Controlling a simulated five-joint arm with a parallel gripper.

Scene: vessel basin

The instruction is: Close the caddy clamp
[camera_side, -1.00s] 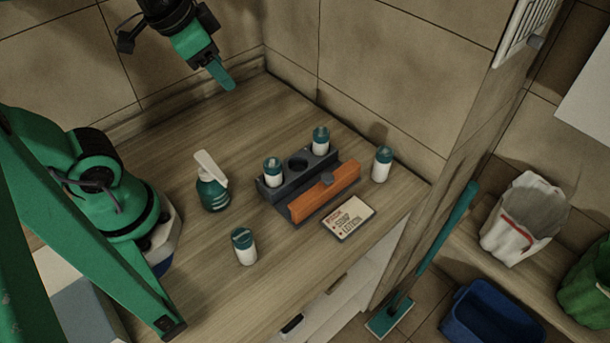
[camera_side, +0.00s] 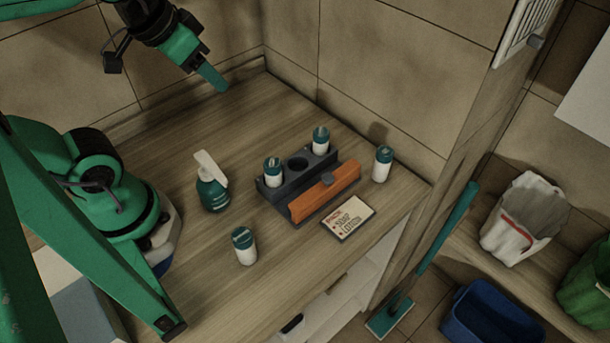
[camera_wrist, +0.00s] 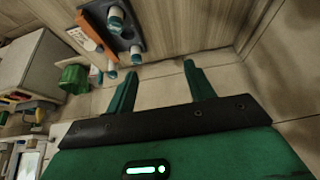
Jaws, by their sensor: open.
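The dark grey caddy (camera_side: 299,181) sits on the wooden counter, with an empty middle hole and a white bottle with a teal cap in each outer hole: a left one (camera_side: 273,173) and a right one (camera_side: 320,140). The orange clamp bar (camera_side: 325,193), with a grey knob (camera_side: 326,179), lies along its front side; I cannot tell its exact gap to the holders. In the wrist view the caddy (camera_wrist: 122,42) and the orange bar (camera_wrist: 88,28) show at the top. My gripper (camera_side: 216,79) is raised near the back wall, well away from the caddy. Its fingers (camera_wrist: 160,72) are apart and empty.
A teal pump bottle (camera_side: 213,194) stands left of the caddy. Loose capped bottles stand in front (camera_side: 244,247) and to the right (camera_side: 382,164). A soap lotion card (camera_side: 348,219) lies before the clamp. The back left counter is clear.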

